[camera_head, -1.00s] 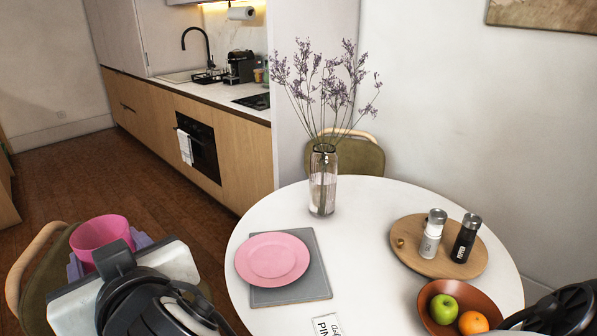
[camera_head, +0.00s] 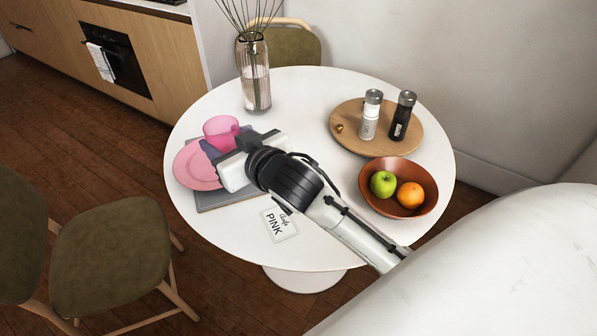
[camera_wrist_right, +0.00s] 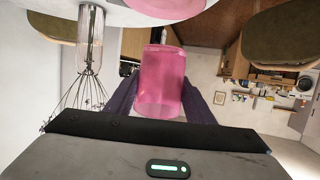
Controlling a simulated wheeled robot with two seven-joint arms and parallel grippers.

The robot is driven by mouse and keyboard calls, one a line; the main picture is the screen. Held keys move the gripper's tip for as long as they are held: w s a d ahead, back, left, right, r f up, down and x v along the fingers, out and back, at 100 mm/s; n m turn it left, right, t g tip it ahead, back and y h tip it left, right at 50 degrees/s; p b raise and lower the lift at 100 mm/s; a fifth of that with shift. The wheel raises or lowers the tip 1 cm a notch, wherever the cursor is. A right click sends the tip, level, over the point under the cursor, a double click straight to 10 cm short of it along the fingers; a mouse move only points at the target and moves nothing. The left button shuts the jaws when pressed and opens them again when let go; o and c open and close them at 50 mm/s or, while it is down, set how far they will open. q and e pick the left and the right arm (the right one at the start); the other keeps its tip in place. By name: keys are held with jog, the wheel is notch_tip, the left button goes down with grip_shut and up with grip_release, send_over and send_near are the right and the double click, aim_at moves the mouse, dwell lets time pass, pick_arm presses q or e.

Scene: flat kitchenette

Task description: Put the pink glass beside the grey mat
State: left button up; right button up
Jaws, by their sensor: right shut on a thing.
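The pink glass (camera_head: 220,129) is held by my right gripper (camera_head: 212,146), whose purple fingers are on its sides. The right wrist view shows the glass (camera_wrist_right: 161,85) between the fingers. In the head view the glass appears at the far right edge of the pink plate (camera_head: 193,168), which lies on the grey mat (camera_head: 232,199). My gripper and wrist cover part of the mat. My left gripper is not in view.
A glass vase (camera_head: 255,75) stands behind the pink glass. To the right are a round wooden board (camera_head: 352,142) with two shakers and a brown bowl (camera_head: 385,208) with fruit. A "PINK" card (camera_head: 279,225) lies in front. The white table (camera_head: 300,100) is clear between vase and board.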

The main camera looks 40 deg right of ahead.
jog(key=d+f+b, duration=0.1)
jog(key=d+f, duration=0.2)
jog(key=d, duration=0.5)
jog(key=d+f, duration=0.4)
jog(key=d, duration=0.5)
jog(key=shift+m+h, duration=0.3)
jog(key=shift+h, duration=0.1)
jog(key=shift+w+d+f+b, duration=0.1)
jog(key=shift+f+b, duration=0.1)
jog(key=shift+f, duration=1.4)
jog(key=shift+w+a+f+b, duration=0.1)
jog(key=shift+f+b, duration=0.1)
jog(key=shift+f, duration=1.4)
jog(key=shift+w+d+f+b, duration=0.1)
jog(key=shift+f+b, duration=0.1)
jog(key=shift+f, duration=1.4)
jog(key=shift+f, duration=0.1)
jog(key=o, duration=1.2)
jog(key=shift+s, duration=0.1)
jog(key=p+v, duration=0.1)
jog(key=v, duration=1.1)
